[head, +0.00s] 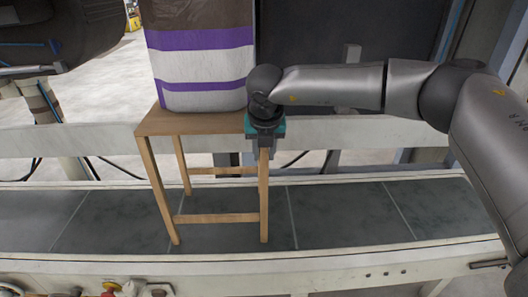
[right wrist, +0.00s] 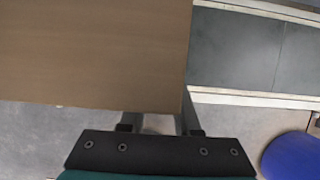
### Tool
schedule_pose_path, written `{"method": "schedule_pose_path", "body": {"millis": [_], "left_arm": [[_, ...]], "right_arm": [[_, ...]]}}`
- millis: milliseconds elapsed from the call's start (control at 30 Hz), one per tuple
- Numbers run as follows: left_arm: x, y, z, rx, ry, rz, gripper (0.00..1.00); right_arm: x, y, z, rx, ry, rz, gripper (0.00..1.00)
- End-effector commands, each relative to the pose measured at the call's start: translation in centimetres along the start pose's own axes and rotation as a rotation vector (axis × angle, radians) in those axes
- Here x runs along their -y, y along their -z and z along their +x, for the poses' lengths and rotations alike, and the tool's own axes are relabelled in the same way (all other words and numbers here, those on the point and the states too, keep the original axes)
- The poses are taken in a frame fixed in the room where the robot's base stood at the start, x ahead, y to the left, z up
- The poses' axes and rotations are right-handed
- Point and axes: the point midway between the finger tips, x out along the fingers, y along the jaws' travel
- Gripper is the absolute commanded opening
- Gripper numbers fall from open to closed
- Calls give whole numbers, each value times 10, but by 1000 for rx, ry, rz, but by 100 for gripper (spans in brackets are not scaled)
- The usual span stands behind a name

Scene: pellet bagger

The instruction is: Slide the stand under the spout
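The stand (head: 190,123) is a light wooden table with slim legs, upright on the dark conveyor belt. A bag (head: 205,68) with white and purple bands and a brown upper part appears to rest on its top. My right gripper (head: 264,152) points down at the stand's right edge, by the top of the near right leg. In the right wrist view its two fingers (right wrist: 160,122) are spread apart, reaching to the edge of the stand's top (right wrist: 90,55). Contact with the leg cannot be told. The spout does not show clearly. My left gripper is out of view.
The belt (head: 340,213) runs left to right between pale rails (head: 420,252) and is clear on both sides of the stand. Knobs and a red button (head: 108,293) sit on the front edge. A blue round object (right wrist: 293,158) shows in the right wrist view.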

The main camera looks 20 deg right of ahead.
Motion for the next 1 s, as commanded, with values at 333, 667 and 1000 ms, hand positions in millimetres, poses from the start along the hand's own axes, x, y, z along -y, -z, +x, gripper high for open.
{"method": "schedule_pose_path", "body": {"millis": [333, 667, 1000], "left_arm": [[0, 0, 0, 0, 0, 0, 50], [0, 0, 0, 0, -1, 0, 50], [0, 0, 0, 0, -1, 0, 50]], "right_arm": [[0, 0, 0, 0, 0, 0, 0], [0, 0, 0, 0, -1, 1, 0], [0, 0, 0, 0, -1, 1, 0]]}}
